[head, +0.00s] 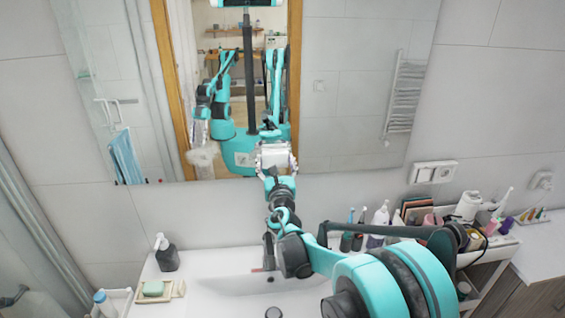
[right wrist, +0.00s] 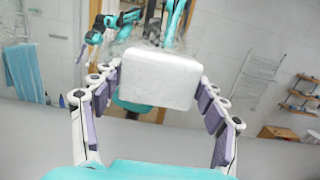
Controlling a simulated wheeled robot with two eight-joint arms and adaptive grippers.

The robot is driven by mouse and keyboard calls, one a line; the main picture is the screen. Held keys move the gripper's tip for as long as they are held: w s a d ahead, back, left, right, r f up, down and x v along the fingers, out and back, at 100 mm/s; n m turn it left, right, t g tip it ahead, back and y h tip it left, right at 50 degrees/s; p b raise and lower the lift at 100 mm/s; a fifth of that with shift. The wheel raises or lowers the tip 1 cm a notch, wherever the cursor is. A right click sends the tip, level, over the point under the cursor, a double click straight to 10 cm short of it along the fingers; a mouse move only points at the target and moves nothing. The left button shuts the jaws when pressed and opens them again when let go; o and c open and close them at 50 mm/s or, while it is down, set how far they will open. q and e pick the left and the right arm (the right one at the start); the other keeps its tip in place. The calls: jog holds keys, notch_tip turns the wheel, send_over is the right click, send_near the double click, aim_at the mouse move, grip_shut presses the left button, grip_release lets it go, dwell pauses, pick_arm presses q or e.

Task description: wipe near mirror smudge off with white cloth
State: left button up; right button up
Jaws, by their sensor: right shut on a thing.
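The mirror (head: 345,100) hangs on the tiled wall and shows my reflected body. My right gripper (head: 275,163) is up at the mirror's lower part. It is shut on the white cloth (head: 274,156), a thick pale pad. In the right wrist view the cloth (right wrist: 158,78) sits between the gripper's fingertips (right wrist: 160,88), facing the mirror. I cannot tell whether it touches the glass. A whitish smudge (head: 203,156) shows on the mirror left of the cloth. Any smudge behind the cloth is hidden. My left gripper shows only as a reflection.
Below the mirror is a white sink (head: 235,285). A dark soap bottle (head: 167,255) and a green soap bar (head: 153,288) stand at its left. Bottles and a cosmetics cart crowd the right side. A wall socket (head: 433,172) is right of the mirror.

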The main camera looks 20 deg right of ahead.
aim_at(286, 154)
jog(key=shift+w+a, duration=0.2)
jog(key=shift+a, duration=0.5)
jog(key=shift+w+a, duration=0.2)
jog(key=shift+a, duration=0.45)
jog(key=shift+w+a, duration=0.2)
jog(key=shift+a, duration=0.5)
jog(key=shift+w+a+b, duration=0.2)
jog(key=shift+w+a, duration=0.05)
jog(key=shift+a, duration=0.7)
jog(key=shift+w+a+b, duration=0.15)
jog(key=shift+w+a, duration=0.1)
jog(key=shift+a, duration=0.7)
jog(key=shift+d+r+p, duration=0.1)
jog(key=shift+r+p, duration=0.85)
jog(key=shift+r, duration=0.4)
jog(key=shift+s+d, duration=0.15)
jog(key=shift+d, duration=0.25)
jog(key=shift+s+d+b, duration=0.1)
jog(key=shift+s+d, duration=0.4)
jog(key=shift+d, duration=1.2)
jog(key=shift+s+d+b, duration=0.15)
jog(key=shift+s+d, duration=0.3)
jog(key=shift+d, duration=1.25)
jog(key=shift+s+d+b, duration=0.1)
jog(key=shift+s+d, duration=0.4)
jog(key=shift+d, duration=1.2)
jog(key=shift+f, duration=0.1)
jog(key=shift+a, duration=0.1)
